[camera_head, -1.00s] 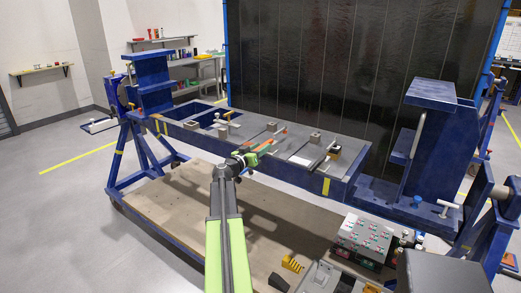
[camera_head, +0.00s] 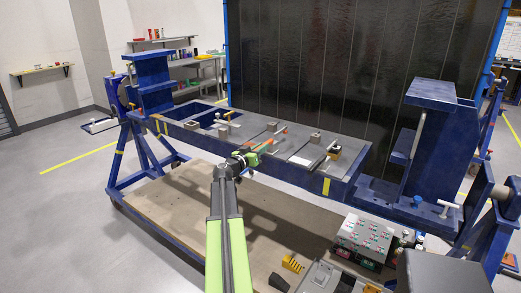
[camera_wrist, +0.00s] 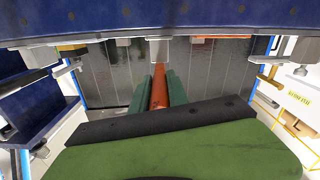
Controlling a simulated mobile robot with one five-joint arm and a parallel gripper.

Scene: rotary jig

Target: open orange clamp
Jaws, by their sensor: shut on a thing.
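The orange clamp (camera_head: 267,146) is on the front part of the blue jig's table, left of its middle. Its orange handle (camera_wrist: 159,92) points toward me and lies between the two green fingers of my gripper (camera_wrist: 161,78) in the wrist view. My gripper (camera_head: 256,151) is shut on this handle at the front edge of the jig. The handle's near end is hidden by my gripper.
The blue jig frame (camera_head: 340,188) spans between two end stands. Other clamps and grey blocks (camera_head: 315,137) sit on its top. A control box (camera_head: 362,238) stands at the lower right. Floor at the left is clear.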

